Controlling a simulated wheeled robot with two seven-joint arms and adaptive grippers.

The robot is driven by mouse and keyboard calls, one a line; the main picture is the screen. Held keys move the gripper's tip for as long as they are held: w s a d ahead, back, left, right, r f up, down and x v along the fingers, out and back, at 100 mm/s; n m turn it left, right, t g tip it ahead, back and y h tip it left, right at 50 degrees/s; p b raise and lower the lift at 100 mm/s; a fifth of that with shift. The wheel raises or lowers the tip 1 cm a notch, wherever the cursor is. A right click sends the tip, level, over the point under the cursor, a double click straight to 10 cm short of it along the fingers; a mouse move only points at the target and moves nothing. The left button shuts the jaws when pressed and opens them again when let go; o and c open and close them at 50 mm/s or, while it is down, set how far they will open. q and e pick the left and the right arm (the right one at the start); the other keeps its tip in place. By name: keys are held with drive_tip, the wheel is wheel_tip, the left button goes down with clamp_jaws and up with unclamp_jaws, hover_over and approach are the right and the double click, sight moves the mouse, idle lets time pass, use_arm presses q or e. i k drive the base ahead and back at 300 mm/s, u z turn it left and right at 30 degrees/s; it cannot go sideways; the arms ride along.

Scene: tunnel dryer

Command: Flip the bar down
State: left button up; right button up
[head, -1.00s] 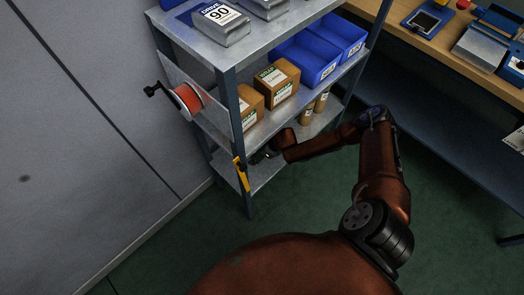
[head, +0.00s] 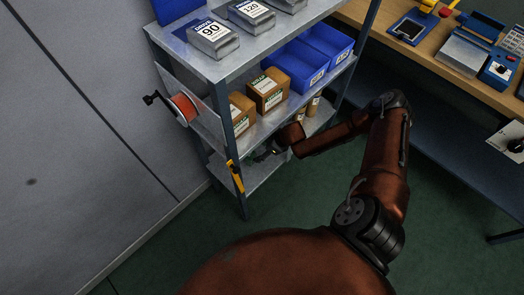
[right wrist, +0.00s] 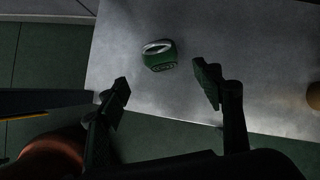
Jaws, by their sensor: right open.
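My right gripper (head: 266,154) reaches in over the lower shelf of the grey rack in the head view. In the right wrist view its two fingers (right wrist: 164,86) are apart with nothing between them. A small green object (right wrist: 160,62) with a silver, curved bar-like part (right wrist: 157,47) on top stands on a grey metal shelf (right wrist: 235,40), just beyond the fingertips and between their lines. The fingers do not appear to touch it. I cannot tell for sure whether this silver part is the bar. My left gripper is not in view.
The rack's post (head: 241,193) carries a yellow tool (head: 235,176) near my gripper. A red spool (head: 184,106) with a crank is mounted at its side. Boxes (head: 269,91) and blue bins (head: 296,66) fill the shelf above. A workbench (head: 440,50) stands right; green floor lies between.

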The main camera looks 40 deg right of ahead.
sight(234, 171)
drive_tip(key=z, duration=0.8)
